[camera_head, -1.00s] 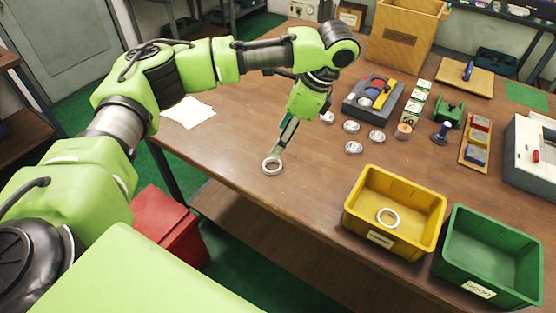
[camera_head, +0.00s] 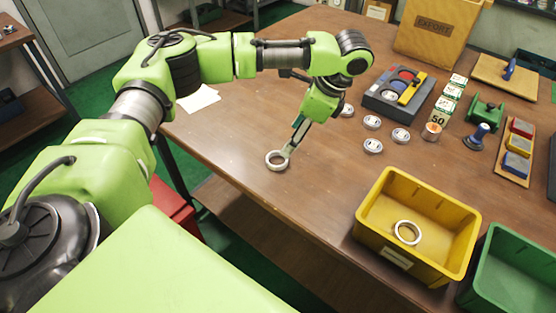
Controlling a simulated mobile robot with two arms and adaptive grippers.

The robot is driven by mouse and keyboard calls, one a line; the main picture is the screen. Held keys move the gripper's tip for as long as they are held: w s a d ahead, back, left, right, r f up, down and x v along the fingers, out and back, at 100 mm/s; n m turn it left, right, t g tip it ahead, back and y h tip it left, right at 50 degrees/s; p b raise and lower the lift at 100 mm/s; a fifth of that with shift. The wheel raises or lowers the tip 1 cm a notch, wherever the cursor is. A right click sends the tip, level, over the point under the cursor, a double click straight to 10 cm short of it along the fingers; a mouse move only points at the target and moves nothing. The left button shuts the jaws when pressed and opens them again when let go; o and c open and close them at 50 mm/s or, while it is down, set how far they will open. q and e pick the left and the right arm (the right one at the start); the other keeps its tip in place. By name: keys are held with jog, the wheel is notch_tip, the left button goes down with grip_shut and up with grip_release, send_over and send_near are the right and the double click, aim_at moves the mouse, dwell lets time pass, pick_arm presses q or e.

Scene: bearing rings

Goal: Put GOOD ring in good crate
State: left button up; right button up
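A metal bearing ring (camera_head: 277,161) is at the fingertips of my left gripper (camera_head: 289,147), near the table's front edge. The fingers look shut on the ring's far right side. Whether the ring touches the table is hard to tell. A second ring (camera_head: 407,232) lies inside the yellow crate (camera_head: 372,237). The green crate (camera_head: 520,258) stands right of the yellow one, cut off by the picture's edge, and its visible inside looks empty. Its label, reading as GOOD earlier, is out of view now. My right gripper is not in view.
The table between ring and yellow crate is clear.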

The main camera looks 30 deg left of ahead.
aim_at(277, 158)
pick_arm(q)
jog(key=x, duration=1)
jog(key=shift+w+p, duration=0.15)
jog(key=shift+p, duration=0.2)
jog(key=c, duration=1.3)
jog(key=shift+c, duration=0.2)
jog(key=shift+r, duration=0.15)
jog(key=shift+r, duration=0.25)
notch_tip(277, 158, up, 3)
jog(key=shift+d+f, duration=0.1)
jog(key=shift+f, duration=0.05)
jog(key=s+d+r, duration=0.9)
jog(key=d, duration=0.1)
jog(key=shift+d+r, duration=0.3)
